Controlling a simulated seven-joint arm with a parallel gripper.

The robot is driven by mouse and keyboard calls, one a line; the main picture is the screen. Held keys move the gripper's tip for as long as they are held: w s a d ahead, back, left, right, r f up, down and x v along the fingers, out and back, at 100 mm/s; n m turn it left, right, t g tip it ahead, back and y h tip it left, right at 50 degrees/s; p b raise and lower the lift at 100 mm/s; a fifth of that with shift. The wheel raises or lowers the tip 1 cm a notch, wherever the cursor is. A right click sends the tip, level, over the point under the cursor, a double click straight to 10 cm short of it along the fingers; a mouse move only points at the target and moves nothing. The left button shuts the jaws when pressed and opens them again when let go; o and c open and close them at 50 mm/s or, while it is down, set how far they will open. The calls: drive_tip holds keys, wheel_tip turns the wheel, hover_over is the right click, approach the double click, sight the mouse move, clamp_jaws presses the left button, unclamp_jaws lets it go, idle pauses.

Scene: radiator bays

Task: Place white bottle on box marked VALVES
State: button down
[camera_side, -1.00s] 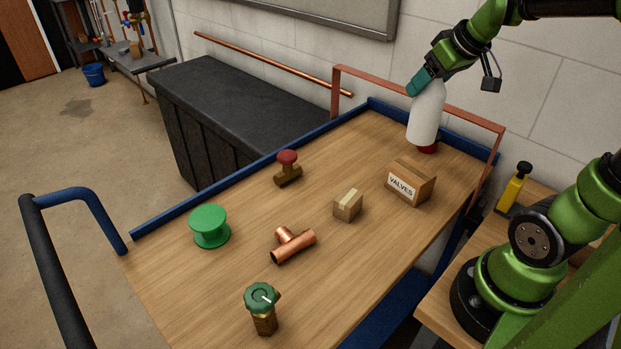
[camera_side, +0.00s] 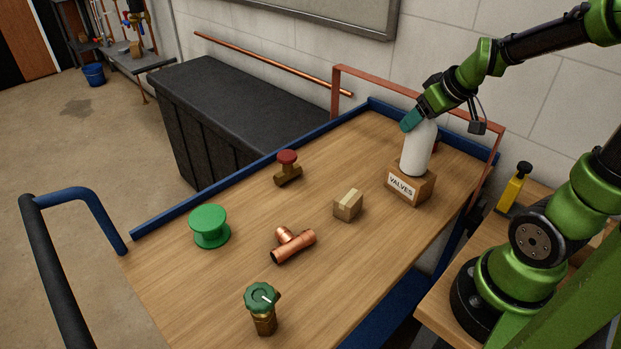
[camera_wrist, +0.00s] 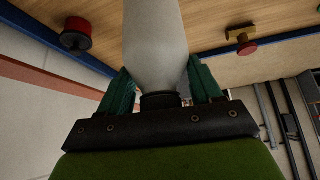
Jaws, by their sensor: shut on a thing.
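The white bottle (camera_side: 416,150) is upright in my gripper (camera_side: 411,121), which is shut on its upper part. In the side view the bottle's lower end is at the top of the cardboard box marked VALVES (camera_side: 409,190). I cannot tell whether the bottle touches the box or is just above it. The wrist view shows the white bottle (camera_wrist: 155,45) between the two teal fingers (camera_wrist: 160,92). The box is not visible in the wrist view.
A small carton (camera_side: 348,205), a copper tee (camera_side: 293,245), a green spool (camera_side: 210,227), a red-handled valve (camera_side: 288,167) and a green-knobbed valve (camera_side: 262,308) stand on the wooden cart top (camera_side: 190,290). A red-and-black object (camera_wrist: 76,36) shows in the wrist view.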

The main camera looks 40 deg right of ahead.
drive_tip(key=shift+c, duration=0.9)
unclamp_jaws()
drive_tip(key=shift+f, duration=0.1)
drive_tip(key=shift+r, duration=0.25)
drive_tip(key=v, duration=1.1)
drive_tip(key=s+a+f+m+y, duration=0.1)
drive_tip(key=a+f+m+y, duration=0.1)
drive_tip(key=a, duration=1.5)
drive_tip(key=shift+a+f+t+y, duration=0.2)
drive_tip(key=shift+f+t+y, duration=0.2)
drive_tip(key=shift+y, duration=0.2)
